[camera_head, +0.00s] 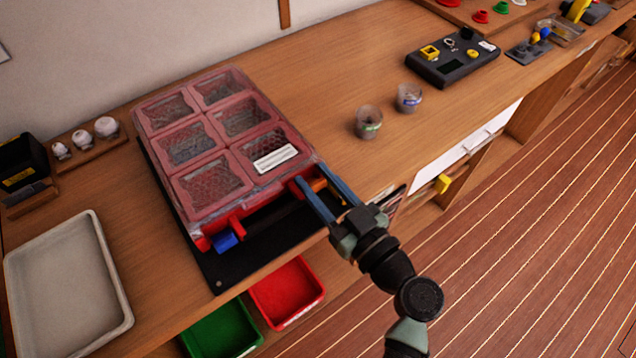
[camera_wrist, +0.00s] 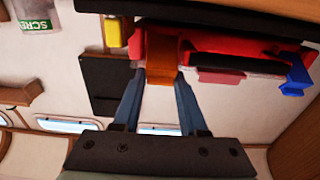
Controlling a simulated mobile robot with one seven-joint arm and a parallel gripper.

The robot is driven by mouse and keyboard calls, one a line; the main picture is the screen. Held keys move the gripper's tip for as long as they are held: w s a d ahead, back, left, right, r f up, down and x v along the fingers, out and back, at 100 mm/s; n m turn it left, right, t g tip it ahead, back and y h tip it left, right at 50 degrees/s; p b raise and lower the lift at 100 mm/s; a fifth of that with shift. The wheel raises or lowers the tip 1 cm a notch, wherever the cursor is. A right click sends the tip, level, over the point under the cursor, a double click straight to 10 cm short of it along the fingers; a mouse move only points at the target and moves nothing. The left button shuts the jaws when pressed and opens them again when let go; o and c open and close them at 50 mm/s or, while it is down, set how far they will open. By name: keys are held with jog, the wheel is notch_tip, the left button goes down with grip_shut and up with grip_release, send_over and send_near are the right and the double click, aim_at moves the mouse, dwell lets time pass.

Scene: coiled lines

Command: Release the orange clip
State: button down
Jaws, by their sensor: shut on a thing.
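The red case (camera_head: 205,225) with a clear, compartmented lid lies closed on a black mat. Its orange clip (camera_head: 319,184) is at the right end of the front edge, partly hidden by my fingers. My gripper (camera_head: 311,174) has its two blue fingers either side of that clip. In the wrist view, the orange clip (camera_wrist: 163,70) runs down from the red case edge between the fingertips (camera_wrist: 160,74), which are shut on it. Whether the clip is latched I cannot tell. A blue clip (camera_head: 226,240) at the left end of the front edge sticks outward; it also shows in the wrist view (camera_wrist: 297,76).
A grey tray (camera_head: 115,285) lies left of the case. Two clear cups (camera_head: 369,122) stand to its right. A dark box with yellow parts (camera_head: 452,64) lies farther back. Green (camera_head: 222,332) and red (camera_head: 287,292) bins sit below the bench edge. Bench between case and cups is clear.

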jog(key=shift+s+d+f+b, duration=0.1)
jog(key=shift+f+b, duration=0.35)
jog(key=shift+b, duration=0.65)
jog(key=shift+r+t+b, duration=0.3)
jog(key=shift+t+b, duration=0.05)
jog(key=shift+t, duration=0.05)
jog(key=c, duration=0.5)
grip_release()
jog(key=shift+s, duration=0.1)
jog(key=b+v, duration=0.2)
jog(key=v, duration=1.1)
jog(key=shift+d+f, duration=0.1)
